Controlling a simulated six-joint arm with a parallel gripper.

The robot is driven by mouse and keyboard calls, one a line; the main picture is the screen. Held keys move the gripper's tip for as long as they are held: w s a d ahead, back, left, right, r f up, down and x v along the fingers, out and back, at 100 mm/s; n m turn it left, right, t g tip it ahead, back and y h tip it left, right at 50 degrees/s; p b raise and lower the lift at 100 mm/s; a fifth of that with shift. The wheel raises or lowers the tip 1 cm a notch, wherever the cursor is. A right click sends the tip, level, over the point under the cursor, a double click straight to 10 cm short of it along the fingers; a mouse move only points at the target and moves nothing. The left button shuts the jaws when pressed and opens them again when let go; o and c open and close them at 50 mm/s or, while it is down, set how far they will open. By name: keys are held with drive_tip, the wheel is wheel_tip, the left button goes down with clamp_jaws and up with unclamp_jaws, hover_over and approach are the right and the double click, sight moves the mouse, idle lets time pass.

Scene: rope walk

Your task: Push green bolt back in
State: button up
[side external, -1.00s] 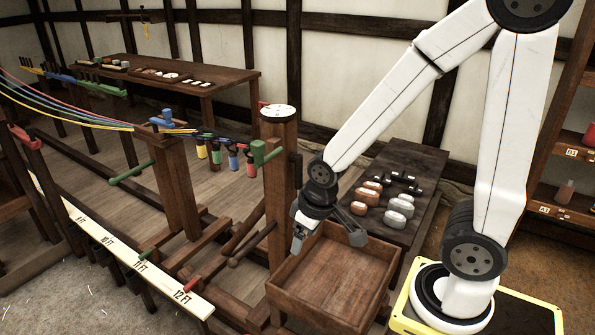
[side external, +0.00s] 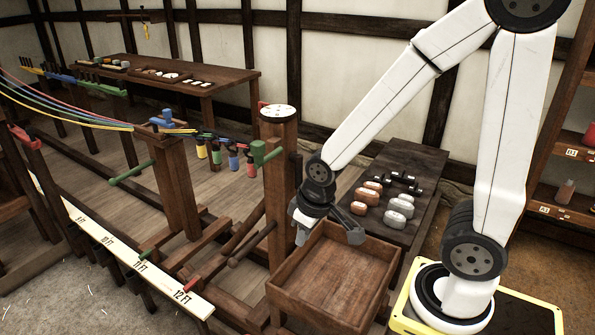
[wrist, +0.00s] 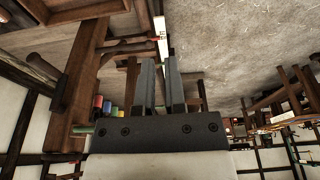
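The task's green bolt is hard to single out. A green T-shaped piece (side external: 265,152) sits on the side of the round-topped post. A green rod (side external: 132,172) sticks out to the left of the middle post. In the wrist view a small green end (wrist: 82,130) shows by the wooden frame at left. My gripper (side external: 302,236) hangs over the left rim of the wooden tray, right of the round-topped post and apart from both green pieces. Its fingers (wrist: 161,75) look close together in the wrist view with nothing seen between them; whether they are shut is unclear.
The round-topped post (side external: 278,185) stands between my gripper and the coloured bobbins (side external: 225,157). Ropes (side external: 80,115) run left from the middle post (side external: 180,195). A wooden tray (side external: 320,302) is below my gripper. A dark bench (side external: 420,165) with weights stands behind.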

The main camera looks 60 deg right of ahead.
drive_tip(key=shift+w+r, duration=0.2)
drive_tip(key=shift+w, duration=0.15)
clamp_jaws()
drive_tip(key=w+d+r+t+h, duration=0.1)
drive_tip(key=w+d+r+h, duration=0.1)
drive_tip(key=w+r, duration=0.5)
drive_tip(key=w+d+r+m+t+h, duration=0.1)
drive_tip(key=w+d+r+h, duration=0.1)
drive_tip(key=w+r, duration=0.5)
drive_tip(key=w+h, duration=0.1)
drive_tip(key=w, duration=0.4)
drive_tip(key=shift+d+h, duration=0.15)
drive_tip(key=shift+h, duration=0.25)
drive_tip(key=w+d+f, duration=0.4)
drive_tip(key=d+f, duration=0.4)
drive_tip(key=shift+d, duration=0.35)
